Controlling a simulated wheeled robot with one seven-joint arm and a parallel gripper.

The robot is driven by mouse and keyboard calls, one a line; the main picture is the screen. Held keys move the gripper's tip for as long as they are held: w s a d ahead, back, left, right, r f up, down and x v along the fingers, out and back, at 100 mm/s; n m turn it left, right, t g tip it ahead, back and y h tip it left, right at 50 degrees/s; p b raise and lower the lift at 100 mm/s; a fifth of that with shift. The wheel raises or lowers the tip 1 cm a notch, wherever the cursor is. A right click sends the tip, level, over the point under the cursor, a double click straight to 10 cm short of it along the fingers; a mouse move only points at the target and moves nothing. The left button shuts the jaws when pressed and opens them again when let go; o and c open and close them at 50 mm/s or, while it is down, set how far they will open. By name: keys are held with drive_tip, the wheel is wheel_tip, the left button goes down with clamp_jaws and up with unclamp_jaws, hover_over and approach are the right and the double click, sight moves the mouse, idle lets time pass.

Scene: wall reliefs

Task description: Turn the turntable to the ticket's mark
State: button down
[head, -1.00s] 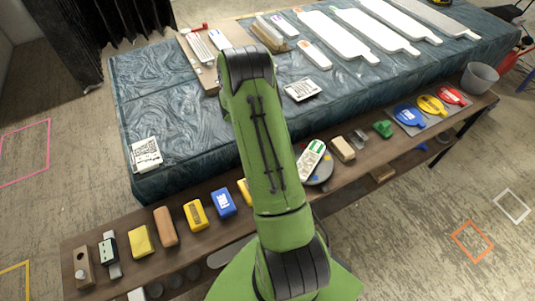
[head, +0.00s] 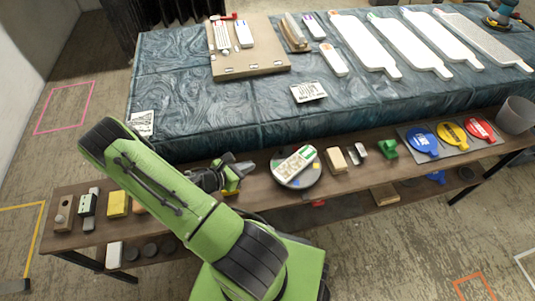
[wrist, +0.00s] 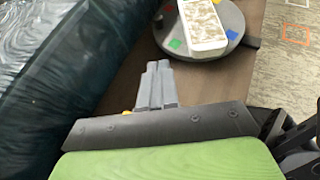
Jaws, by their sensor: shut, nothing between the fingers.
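The grey round turntable (head: 304,181) sits on the brown wooden shelf, right of my gripper in the head view. A white block with a patterned top (head: 296,163) lies across it at a slant. The wrist view shows the turntable (wrist: 233,17) at the top, with a blue mark (wrist: 231,34), a green mark (wrist: 175,43) and a red mark (wrist: 168,9) near its rim. A dark tab (wrist: 251,42) stands out beside the rim. My gripper (wrist: 158,68) is shut and empty, apart from the turntable. White printed cards (head: 308,92) lie on the blue cover; their print is too small to read.
A beige block (head: 336,160), a green piece (head: 388,149) and blue, yellow and red paddles (head: 451,134) stand to the right on the shelf. A yellow block (head: 118,204) and others are left. White boards (head: 365,45) lie on the covered table behind.

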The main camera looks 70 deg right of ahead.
drive_tip(key=b, duration=0.2)
approach(279, 151)
drive_tip(key=f, duration=0.2)
drive_tip(key=d+f, duration=0.1)
drive_tip(key=shift+s+f, duration=0.25)
drive_tip(key=shift+s, duration=0.15)
drive_tip(key=s+d, duration=0.2)
drive_tip(key=d, duration=0.1)
drive_tip(key=shift+d, duration=0.2)
drive_tip(key=shift+d+r, duration=0.1)
drive_tip(key=shift+d, duration=0.15)
drive_tip(key=shift+s+d, duration=0.1)
drive_tip(key=shift+s, duration=0.05)
drive_tip(key=shift+m, duration=0.3)
